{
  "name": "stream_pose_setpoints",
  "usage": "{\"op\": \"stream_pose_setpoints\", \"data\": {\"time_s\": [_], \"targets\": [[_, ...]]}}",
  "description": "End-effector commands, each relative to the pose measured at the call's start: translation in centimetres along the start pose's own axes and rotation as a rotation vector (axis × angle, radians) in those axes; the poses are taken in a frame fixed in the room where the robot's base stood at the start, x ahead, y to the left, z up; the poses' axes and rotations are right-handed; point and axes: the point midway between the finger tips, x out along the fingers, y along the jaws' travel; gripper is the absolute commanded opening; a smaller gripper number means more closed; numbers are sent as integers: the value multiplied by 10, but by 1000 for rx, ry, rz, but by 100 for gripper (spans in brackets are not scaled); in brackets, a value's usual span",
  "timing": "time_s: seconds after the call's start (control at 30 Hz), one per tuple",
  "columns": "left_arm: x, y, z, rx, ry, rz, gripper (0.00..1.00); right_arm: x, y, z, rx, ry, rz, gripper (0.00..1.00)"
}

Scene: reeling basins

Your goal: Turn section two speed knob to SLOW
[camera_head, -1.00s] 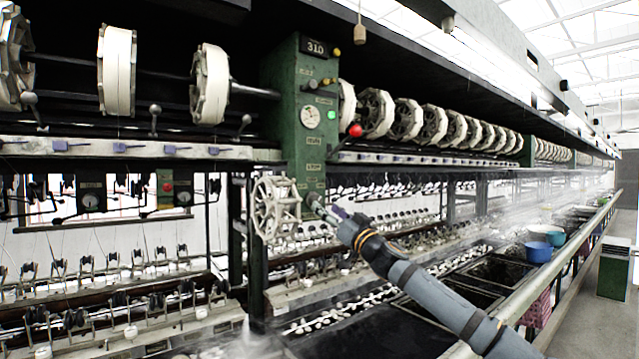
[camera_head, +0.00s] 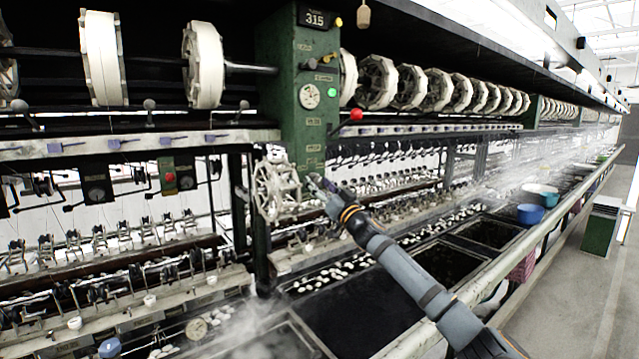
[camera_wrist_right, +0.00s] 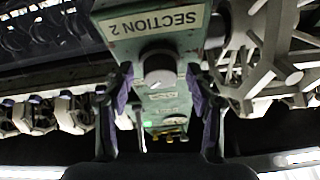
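The grey round speed knob (camera_wrist_right: 159,68) sits below the "SECTION 2" label (camera_wrist_right: 158,20) on the green post, which shows upside down in the right wrist view. My right gripper (camera_wrist_right: 160,78) is open, with one purple-padded finger on each side of the knob and a visible gap to both. In the head view my right gripper (camera_head: 314,184) is at the lower part of the green post (camera_head: 297,75), and I cannot make out the knob there. The knob's pointer setting is not readable. My left gripper is not in view.
A white spoked wheel (camera_head: 277,187) stands just left of my right gripper. A red ball-ended lever (camera_head: 356,114) sticks out of the post above. Dark basins (camera_head: 428,270) and a long pale rail (camera_head: 560,215) lie below and right. Steam drifts over the basins.

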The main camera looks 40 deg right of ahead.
Motion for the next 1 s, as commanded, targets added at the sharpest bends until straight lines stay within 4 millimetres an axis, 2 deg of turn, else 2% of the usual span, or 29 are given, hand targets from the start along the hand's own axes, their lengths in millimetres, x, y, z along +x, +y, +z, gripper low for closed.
{"op": "stream_pose_setpoints", "data": {"time_s": [0.03,0.3,0.37,0.73,1.0], "targets": [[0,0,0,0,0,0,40,0,0,0,0,0,0,50],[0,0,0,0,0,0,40,0,0,0,0,0,-1,14],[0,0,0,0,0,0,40,0,0,0,0,0,-1,8],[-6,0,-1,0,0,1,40,1,-1,-3,-25,-2,-12,8],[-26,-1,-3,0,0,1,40,2,-1,-6,-140,-10,-58,8]]}}
